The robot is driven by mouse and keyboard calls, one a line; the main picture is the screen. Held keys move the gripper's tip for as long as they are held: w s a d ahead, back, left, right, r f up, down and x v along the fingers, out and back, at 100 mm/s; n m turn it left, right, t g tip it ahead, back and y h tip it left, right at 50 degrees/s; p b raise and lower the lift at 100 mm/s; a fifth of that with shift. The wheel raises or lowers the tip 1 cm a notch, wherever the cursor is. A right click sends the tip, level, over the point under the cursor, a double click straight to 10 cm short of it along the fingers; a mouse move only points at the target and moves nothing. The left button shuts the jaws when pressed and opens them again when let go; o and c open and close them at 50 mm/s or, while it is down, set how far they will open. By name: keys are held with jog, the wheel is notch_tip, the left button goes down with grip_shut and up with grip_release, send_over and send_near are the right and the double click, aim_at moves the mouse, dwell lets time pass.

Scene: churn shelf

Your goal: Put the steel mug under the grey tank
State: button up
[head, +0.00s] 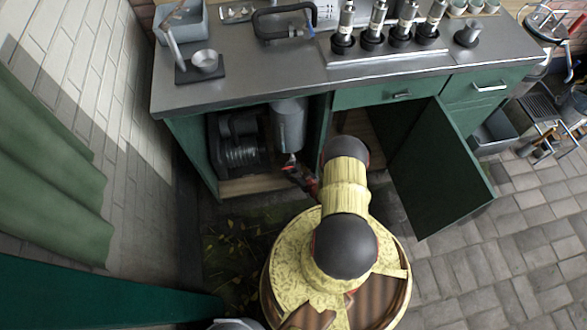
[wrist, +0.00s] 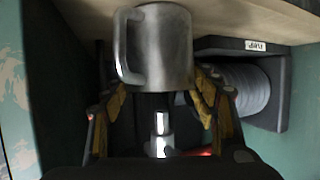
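The steel mug (wrist: 160,48) shows in the wrist view, which looks upside down, with its handle on the picture's left. My gripper (wrist: 155,88) has one yellow-padded finger on each side of it, and the pads appear to meet its sides. The mug is close to the wooden cabinet floor; I cannot tell whether it touches it. In the head view the grey tank (head: 289,124) hangs inside the open cabinet, and my gripper (head: 303,178) reaches in just below and in front of it. The mug is hidden there. A shiny spout-like part (wrist: 160,125) shows between the fingers.
A dark pump unit (wrist: 240,85) with a ribbed body stands beside the mug. The cabinet door (head: 440,170) is open to the right. On the counter (head: 270,75) are a small steel cup on a scale (head: 204,64), a clamp-like tool and several steel cylinders.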

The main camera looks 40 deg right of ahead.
jog(key=o, duration=0.4)
jog(key=shift+r, duration=0.1)
jog(key=p+v, duration=0.4)
jog(key=v, duration=0.8)
dwell(0.4)
